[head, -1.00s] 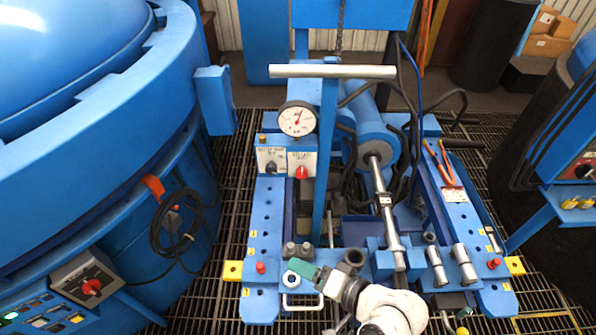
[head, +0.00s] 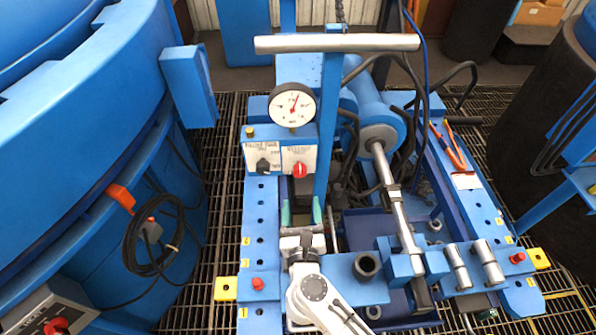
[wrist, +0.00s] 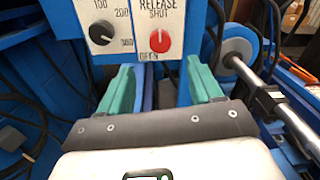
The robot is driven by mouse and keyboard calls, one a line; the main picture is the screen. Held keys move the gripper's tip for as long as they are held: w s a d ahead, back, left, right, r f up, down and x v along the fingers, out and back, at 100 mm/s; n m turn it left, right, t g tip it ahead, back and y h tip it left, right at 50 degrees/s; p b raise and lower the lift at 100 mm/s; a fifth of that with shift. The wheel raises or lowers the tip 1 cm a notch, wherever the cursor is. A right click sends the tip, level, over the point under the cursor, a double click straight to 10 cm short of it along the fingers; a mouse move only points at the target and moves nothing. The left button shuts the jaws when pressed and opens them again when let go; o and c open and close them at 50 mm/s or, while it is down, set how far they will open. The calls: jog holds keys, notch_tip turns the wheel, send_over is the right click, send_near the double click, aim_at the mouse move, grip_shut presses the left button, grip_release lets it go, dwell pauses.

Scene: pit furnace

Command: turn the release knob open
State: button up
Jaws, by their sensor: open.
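The red release knob (head: 299,170) sits on a white plate on the blue panel below the gauge. In the wrist view the release knob (wrist: 160,41) shows at top centre, with "RELEASE" and "SHUT" printed above it and "OPEN" below. A light mark on the knob's upper part points up toward "SHUT". My gripper (head: 301,212) is below and in front of the knob, apart from it. Its two green fingers stand wide apart with nothing between them, and in the wrist view the gripper (wrist: 163,90) frames the space just under the knob.
A black knob (wrist: 101,32) with numbers sits close left of the release knob. A round gauge (head: 292,105) is above the panel. A blue upright with a grey T-bar (head: 337,43) stands just right of the knob. Black hoses and a steel rod (head: 397,205) lie further right.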

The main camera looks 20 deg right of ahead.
aim_at(300, 174)
jog(key=x, duration=1)
jog(key=shift+w, duration=0.2)
jog(key=shift+c, duration=0.4)
jog(key=c, duration=1)
